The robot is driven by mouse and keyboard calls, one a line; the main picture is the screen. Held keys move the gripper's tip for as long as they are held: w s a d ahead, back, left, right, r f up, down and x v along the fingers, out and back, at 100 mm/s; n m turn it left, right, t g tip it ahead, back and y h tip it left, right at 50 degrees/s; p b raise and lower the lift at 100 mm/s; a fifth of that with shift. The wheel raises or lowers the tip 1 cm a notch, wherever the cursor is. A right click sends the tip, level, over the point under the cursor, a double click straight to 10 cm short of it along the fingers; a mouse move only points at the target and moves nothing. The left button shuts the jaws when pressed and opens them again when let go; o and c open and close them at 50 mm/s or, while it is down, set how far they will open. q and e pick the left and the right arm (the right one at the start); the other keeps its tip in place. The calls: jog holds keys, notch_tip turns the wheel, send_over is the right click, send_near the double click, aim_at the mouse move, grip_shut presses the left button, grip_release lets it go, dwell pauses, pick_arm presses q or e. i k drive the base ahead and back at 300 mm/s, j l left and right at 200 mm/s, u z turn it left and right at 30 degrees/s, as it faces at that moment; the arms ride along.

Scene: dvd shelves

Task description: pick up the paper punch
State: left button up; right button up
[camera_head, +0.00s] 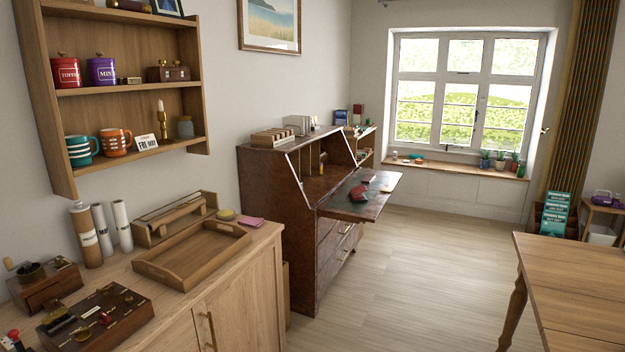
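I cannot pick out the paper punch for certain. A small dark red object (359,192) lies on the lowered flap (345,212) of the dark wooden writing desk (278,200), beside another small red item (368,178). Both are too small to identify from here. Neither of my grippers shows in the head view.
A light wooden sideboard (215,290) stands at left, holding a wooden tray (190,275), tubes and wooden boxes. A wall shelf (140,87) with mugs and tins hangs above. A wooden table (575,275) stands at right. The floor (410,250) between is clear.

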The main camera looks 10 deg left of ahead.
aim_at(361, 197)
jog(key=i+u, duration=0.1)
jog(key=i, duration=0.45)
jog(key=i+l+u, duration=0.15)
jog(key=i, duration=0.4)
jog(key=i+l+u, duration=0.1)
jog(key=i, duration=0.5)
